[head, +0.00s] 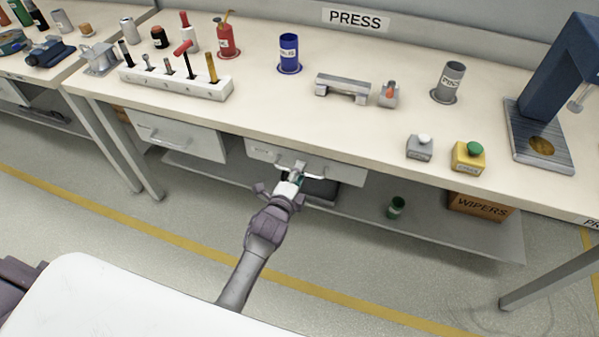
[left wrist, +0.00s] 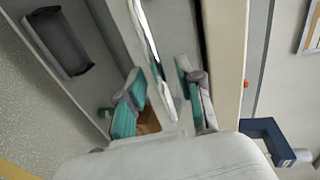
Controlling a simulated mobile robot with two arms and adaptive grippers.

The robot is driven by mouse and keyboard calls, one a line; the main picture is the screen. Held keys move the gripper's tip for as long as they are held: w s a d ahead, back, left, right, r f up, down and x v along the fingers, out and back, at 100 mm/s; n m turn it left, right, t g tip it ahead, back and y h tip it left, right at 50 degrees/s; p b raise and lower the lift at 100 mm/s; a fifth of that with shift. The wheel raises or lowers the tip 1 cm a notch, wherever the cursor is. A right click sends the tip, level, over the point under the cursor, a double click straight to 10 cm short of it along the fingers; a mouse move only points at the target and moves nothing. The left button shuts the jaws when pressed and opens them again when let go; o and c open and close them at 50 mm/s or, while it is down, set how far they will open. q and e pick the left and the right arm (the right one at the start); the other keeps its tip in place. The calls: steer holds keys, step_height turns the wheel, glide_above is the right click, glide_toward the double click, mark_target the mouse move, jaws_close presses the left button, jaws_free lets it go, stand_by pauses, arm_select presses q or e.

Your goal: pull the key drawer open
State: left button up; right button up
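A pale grey drawer front (head: 340,173) sits under the bench edge in the head view, and my left gripper (head: 290,175) is at its handle. Its small label is too blurred to read. In the left wrist view, the shiny bar handle (left wrist: 147,38) runs between the two teal-padded fingers of my left gripper (left wrist: 163,98). The fingers are apart, one on each side of the bar, with visible gaps. The drawer looks closed, but the arm hides part of its front. My right gripper is not in view.
A second drawer (head: 178,135) is left of it. Below is a shelf (head: 360,213) with a dark tray (head: 322,190), a green cup (head: 396,207) and a WIPERS box (head: 480,206). The bench top (head: 290,110) above holds a tool rack (head: 175,83), cans, buttons and a blue press (head: 565,75).

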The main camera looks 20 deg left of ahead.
arm_select(q)
steer(key=shift+w+f, duration=0.1)
steer(key=shift+w, duration=0.4)
jaws_close()
